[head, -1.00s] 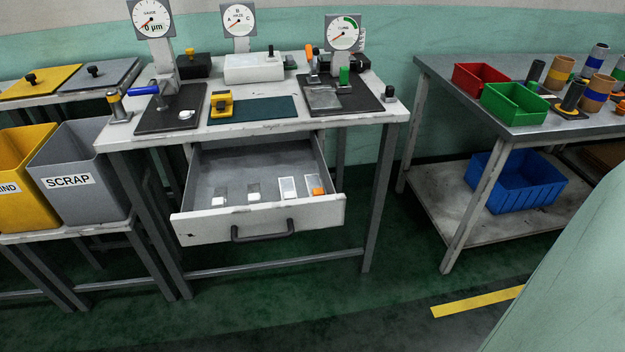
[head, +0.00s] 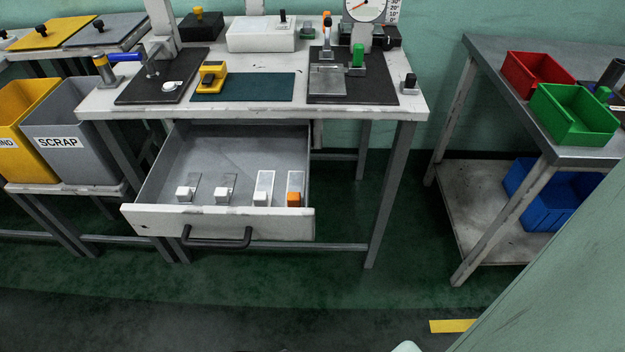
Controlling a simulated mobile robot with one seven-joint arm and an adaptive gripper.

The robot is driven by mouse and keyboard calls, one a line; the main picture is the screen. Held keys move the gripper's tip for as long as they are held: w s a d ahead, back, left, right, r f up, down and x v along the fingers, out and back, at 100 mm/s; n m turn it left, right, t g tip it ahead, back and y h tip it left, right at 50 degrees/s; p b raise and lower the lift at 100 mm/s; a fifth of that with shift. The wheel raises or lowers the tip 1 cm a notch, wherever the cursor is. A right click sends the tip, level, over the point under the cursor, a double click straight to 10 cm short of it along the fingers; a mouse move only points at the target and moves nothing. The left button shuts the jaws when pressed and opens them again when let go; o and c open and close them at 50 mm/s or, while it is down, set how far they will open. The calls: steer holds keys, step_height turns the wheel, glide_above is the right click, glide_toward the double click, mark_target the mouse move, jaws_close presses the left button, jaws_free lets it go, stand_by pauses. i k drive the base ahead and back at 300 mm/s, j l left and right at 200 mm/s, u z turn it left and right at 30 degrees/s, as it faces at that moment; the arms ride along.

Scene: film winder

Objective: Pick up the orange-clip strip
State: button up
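The orange-clip strip (head: 294,187) lies in the open drawer (head: 270,226) at the right end of a row of strips. Its orange clip is at the end nearest the drawer front. To its left lie a pale strip with a white clip (head: 262,192) and two greyer strips with white clips, one in the middle (head: 224,190) and one at the left (head: 190,187). My gripper cannot be made out in the head view. Only a small pale shape and a dark bit show at the bottom edge.
The workbench (head: 260,114) above the drawer carries gauges, dark plates and a yellow tool (head: 211,77). A grey SCRAP bin (head: 75,140) stands left. Red (head: 538,70) and green (head: 573,112) bins sit on the right table. The floor before the drawer is clear. A pale green surface fills the lower right corner.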

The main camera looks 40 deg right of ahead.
mark_target(296, 181)
steer(key=l, duration=2.15)
steer(key=i+u, duration=0.05)
